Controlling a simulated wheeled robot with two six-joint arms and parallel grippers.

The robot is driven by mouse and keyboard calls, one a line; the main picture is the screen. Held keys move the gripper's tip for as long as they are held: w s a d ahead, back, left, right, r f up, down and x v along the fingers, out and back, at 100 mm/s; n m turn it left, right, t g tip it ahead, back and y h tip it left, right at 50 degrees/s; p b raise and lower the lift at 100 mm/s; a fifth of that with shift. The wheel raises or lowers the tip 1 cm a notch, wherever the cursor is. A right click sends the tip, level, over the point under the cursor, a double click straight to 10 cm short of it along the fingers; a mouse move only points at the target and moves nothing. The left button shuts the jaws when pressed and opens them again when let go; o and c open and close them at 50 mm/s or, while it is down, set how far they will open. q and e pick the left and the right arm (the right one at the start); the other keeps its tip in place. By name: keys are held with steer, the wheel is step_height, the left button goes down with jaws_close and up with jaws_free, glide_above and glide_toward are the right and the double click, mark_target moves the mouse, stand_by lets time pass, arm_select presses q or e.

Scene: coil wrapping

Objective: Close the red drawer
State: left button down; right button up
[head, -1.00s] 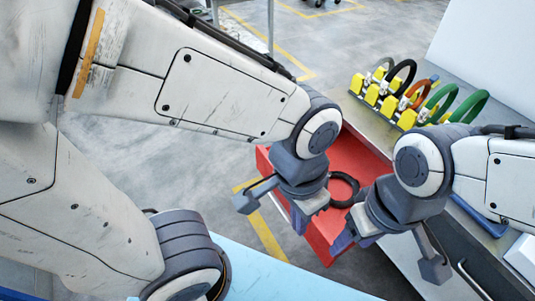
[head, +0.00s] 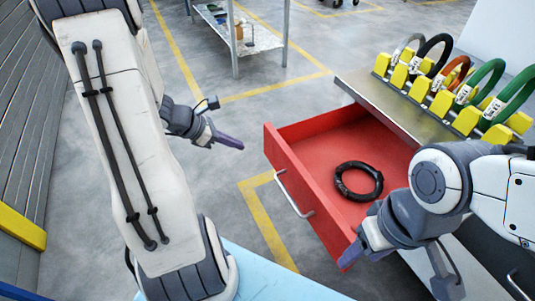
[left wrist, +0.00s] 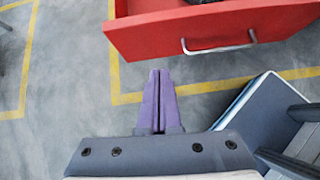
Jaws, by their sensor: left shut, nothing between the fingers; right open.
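The red drawer (head: 310,188) stands pulled out from the cabinet, with a black coil (head: 358,181) lying flat inside it. Its silver handle (head: 293,194) is on the front panel; the front also shows at the top of the left wrist view (left wrist: 190,32). My left gripper (head: 240,146) is shut and empty, in front of the drawer and apart from it, to its left in the head view. Its shut fingers also show in the left wrist view (left wrist: 158,75). My right gripper (head: 350,258) is open at the drawer's near front corner; its fingers are partly hidden by the wrist.
Yellow holders with several coloured coils (head: 455,90) stand on the cabinet top (head: 385,108). A light blue surface (head: 270,275) lies at the bottom. A metal shelf cart (head: 240,38) stands at the back. The floor left of the drawer is clear.

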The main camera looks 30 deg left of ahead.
arm_select(q)
steer(key=a, duration=0.1)
steer(key=b, duration=0.3)
glide_toward(275, 151)
step_height(275, 151, down, 4)
steer(key=shift+n, duration=0.4)
steer(key=shift+w+d+f, duration=0.1)
steer(key=shift+w+d, duration=1.3)
steer(key=shift+d, duration=0.05)
